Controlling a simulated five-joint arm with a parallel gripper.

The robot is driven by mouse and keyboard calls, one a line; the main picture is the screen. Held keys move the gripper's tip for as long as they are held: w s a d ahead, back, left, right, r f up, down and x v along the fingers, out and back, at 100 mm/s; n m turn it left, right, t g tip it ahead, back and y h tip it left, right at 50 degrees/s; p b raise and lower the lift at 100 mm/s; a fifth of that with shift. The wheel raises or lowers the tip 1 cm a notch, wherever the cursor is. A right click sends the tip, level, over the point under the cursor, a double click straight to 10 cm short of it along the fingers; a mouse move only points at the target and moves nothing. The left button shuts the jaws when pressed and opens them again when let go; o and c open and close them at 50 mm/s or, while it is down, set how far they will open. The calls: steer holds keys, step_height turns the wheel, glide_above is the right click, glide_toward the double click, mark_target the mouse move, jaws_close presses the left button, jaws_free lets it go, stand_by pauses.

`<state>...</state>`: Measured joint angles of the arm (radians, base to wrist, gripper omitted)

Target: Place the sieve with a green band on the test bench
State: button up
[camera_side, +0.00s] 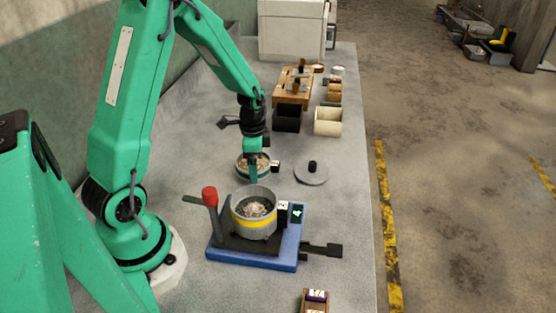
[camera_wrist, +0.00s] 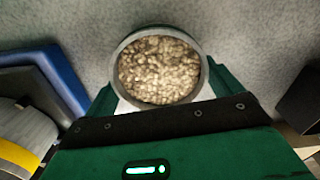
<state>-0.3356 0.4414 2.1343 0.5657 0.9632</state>
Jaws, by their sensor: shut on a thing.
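A round grey sieve full of pale grain (camera_wrist: 160,70) lies between the fingers of my gripper (camera_wrist: 163,88) in the wrist view. A dark green edge shows along its far rim. In the side view the sieve (camera_side: 243,164) is on or just above the grey table, behind the blue-based fixture; I cannot tell if it touches. My gripper (camera_side: 253,172) points down at it and is shut on it. The blue-based fixture (camera_side: 222,253), which looks like the test bench, has a red-knobbed lever and holds a yellow-banded sieve (camera_side: 254,222) with darker grain.
A grey disc with a black knob (camera_side: 312,174) lies to the right of the held sieve. A black bin (camera_side: 287,119), a cream bin (camera_side: 328,121) and a wooden rack (camera_side: 294,88) stand farther back. A small wooden block holder (camera_side: 316,300) is at the front.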

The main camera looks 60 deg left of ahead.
steer(key=shift+f, duration=0.15)
steer(key=o, duration=0.8)
step_height(320, 180, up, 12)
steer(key=shift+r, duration=0.2)
stand_by(0.3)
stand_by(0.5)
